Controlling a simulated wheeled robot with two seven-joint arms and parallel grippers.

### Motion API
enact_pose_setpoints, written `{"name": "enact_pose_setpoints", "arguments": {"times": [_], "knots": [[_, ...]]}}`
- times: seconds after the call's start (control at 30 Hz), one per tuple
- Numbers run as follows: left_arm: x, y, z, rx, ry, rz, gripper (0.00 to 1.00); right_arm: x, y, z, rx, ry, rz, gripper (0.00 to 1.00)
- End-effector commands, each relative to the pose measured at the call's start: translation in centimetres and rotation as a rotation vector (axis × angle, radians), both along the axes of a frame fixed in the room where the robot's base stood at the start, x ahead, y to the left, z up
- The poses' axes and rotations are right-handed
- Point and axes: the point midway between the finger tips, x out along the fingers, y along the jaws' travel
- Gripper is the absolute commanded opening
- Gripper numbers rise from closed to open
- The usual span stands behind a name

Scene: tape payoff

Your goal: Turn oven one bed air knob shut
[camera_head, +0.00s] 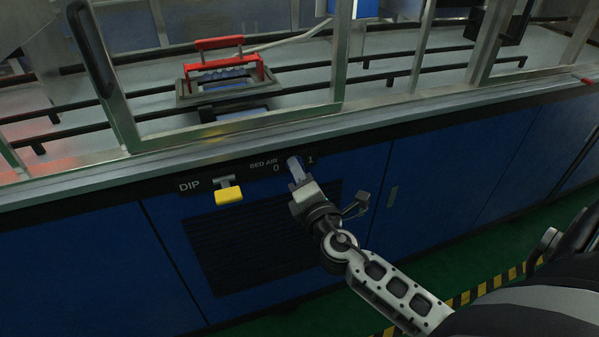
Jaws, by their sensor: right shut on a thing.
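The bed air knob (293,163) sits on the dark front strip of the oven cabinet, between the marks 0 and 1, right of the "BED AIR" label (264,163). My right gripper (297,174) reaches up from the lower right and is shut on the knob. The gripper covers much of the knob, so I cannot tell which mark it points to. My left gripper does not show.
A yellow DIP handle (228,192) sticks out left of the knob. A dark louvred vent (250,245) lies below. Above are a metal-framed window (238,125) and a red-handled frame (220,66). Green floor with a striped line (470,295) lies lower right.

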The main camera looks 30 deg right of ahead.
Motion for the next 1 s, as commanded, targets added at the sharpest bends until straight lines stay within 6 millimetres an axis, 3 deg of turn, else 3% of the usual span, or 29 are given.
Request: {"name": "enact_pose_setpoints", "arguments": {"times": [0.67, 0.7, 0.73, 1.0], "knots": [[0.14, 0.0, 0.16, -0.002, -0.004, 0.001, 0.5, 0.01, 0.05, 0.03, -0.057, 0.012, 0.003, 0.05], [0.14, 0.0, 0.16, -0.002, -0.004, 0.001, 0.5, 0.01, 0.05, 0.03, -0.057, 0.012, 0.002, 0.39], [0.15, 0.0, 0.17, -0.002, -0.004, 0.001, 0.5, 0.01, 0.05, 0.03, -0.056, 0.012, 0.002, 0.47], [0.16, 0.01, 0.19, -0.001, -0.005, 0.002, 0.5, -0.01, 0.02, 0.0, -0.054, 0.012, 0.002, 0.5]]}}
